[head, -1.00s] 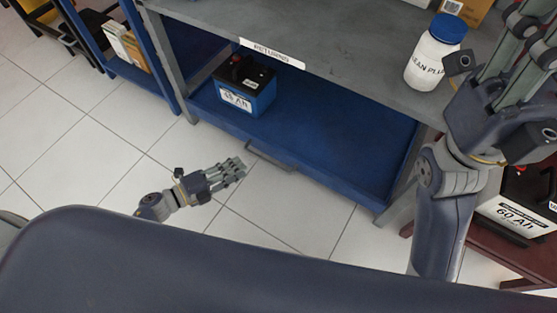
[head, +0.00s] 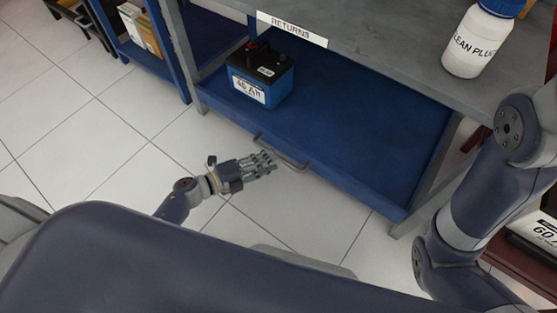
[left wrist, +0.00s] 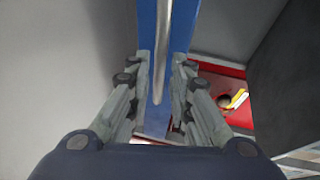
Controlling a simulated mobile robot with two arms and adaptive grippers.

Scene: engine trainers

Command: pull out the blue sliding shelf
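The blue sliding shelf (head: 345,120) is under the grey workbench top. A grey bar handle (head: 282,155) is on its front edge. My right gripper is out of view; only my right arm shows at the right.
A blue and black battery (head: 260,75) stands on the shelf's left part. A labelled battery (head: 535,230) is at the lower right. Tiled floor (head: 110,120) in front is free.

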